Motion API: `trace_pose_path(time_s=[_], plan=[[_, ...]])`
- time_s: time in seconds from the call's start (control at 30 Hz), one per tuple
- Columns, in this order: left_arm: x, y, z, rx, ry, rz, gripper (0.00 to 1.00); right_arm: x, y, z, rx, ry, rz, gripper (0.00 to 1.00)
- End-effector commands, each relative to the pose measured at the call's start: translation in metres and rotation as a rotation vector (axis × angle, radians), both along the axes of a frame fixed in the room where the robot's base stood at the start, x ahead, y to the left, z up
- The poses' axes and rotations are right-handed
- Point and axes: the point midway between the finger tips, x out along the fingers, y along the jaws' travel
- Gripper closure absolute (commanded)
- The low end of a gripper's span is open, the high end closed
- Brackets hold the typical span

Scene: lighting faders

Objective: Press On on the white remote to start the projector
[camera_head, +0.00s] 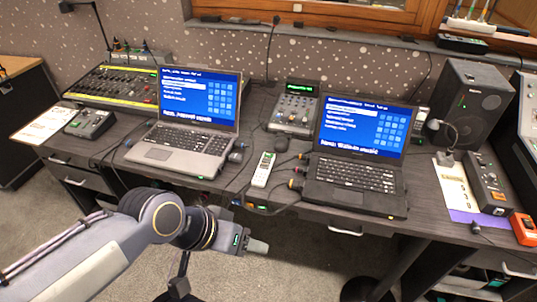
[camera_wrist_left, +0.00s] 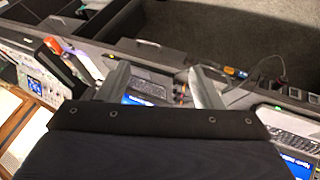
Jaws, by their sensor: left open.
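The white remote (camera_head: 264,169) lies on the dark desk between the two laptops, with a small greenish screen at its upper end; its button labels are too small to read. My left gripper (camera_head: 258,246) is in front of the desk's front edge, nearer the camera than the remote and apart from it. In the left wrist view the two fingers of this gripper (camera_wrist_left: 160,84) stand apart with nothing between them. I cannot make out the remote in that view. No projector is recognisable. My right gripper is not in view.
A silver laptop (camera_head: 187,139) and a black laptop (camera_head: 355,175) flank the remote, both showing blue screens. Cables and plugs lie beside it. A mixer (camera_head: 293,115) stands behind. A speaker (camera_head: 472,105) and an orange device (camera_head: 525,229) are at the right.

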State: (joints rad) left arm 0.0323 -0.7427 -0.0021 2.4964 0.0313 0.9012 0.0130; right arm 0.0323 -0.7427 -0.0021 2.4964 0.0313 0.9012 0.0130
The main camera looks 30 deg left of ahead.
Motion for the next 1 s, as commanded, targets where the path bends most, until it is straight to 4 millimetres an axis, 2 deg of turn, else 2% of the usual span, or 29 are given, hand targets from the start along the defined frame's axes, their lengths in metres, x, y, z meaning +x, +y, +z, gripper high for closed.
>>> trace_pose_path(time_s=[0.07,0.43,1.0], plan=[[0.0,0.0,0.0,0.0,0.0,0.0,0.51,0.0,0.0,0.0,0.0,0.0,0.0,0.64],[0.0,0.0,0.0,0.0,0.0,0.0,1.0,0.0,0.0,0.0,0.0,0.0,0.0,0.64],[0.0,0.0,0.0,0.0,0.0,0.0,1.0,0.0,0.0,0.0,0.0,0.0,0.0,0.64]])
